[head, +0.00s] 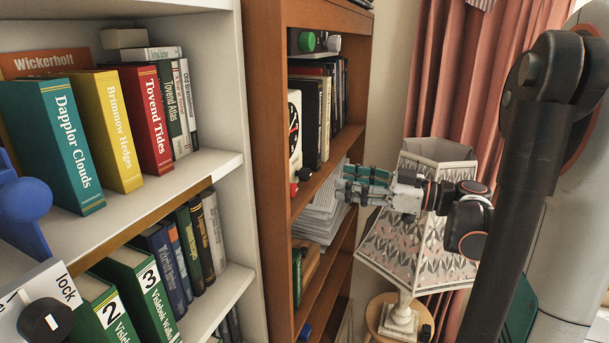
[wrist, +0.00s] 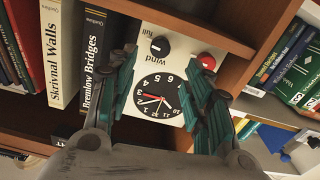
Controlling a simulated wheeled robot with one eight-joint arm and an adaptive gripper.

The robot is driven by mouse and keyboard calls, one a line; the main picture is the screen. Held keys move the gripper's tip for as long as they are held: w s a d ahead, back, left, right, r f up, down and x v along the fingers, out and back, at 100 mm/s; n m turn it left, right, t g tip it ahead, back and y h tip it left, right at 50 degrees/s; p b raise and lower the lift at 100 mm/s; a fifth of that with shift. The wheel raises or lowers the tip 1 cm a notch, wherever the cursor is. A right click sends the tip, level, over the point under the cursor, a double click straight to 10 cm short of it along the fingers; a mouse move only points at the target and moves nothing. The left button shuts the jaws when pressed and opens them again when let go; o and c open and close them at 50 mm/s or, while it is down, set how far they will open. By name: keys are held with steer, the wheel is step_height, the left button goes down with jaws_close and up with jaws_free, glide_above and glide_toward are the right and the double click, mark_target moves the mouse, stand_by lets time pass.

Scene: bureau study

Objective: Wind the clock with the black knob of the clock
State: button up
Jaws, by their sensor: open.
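The white clock with a black dial (wrist: 158,97) stands on a shelf of the brown bookcase. It appears upside down in the wrist view and side-on in the head view (head: 295,150). Its black knob (wrist: 160,46) is beside the word "wind", and a red knob (wrist: 206,60) is at the other side of the same face. In the head view the black knob (head: 304,174) and red knob (head: 293,190) stick out low. My gripper (head: 346,186) is open and empty, apart from the clock and right of it. In the wrist view its fingers (wrist: 160,58) flank the dial and black knob.
Books, including Bremlow Bridges (wrist: 92,65), stand beside the clock on its shelf. A white bookcase (head: 230,165) with books is at left. A white box with a black knob (head: 45,322) is at lower left. A lamp (head: 410,240) stands behind my gripper.

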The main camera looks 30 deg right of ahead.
mark_target(309, 175)
steer(key=p+x, duration=0.1)
steer(key=x, duration=0.9)
steer(key=shift+a, duration=0.1)
steer(key=c, duration=1.1)
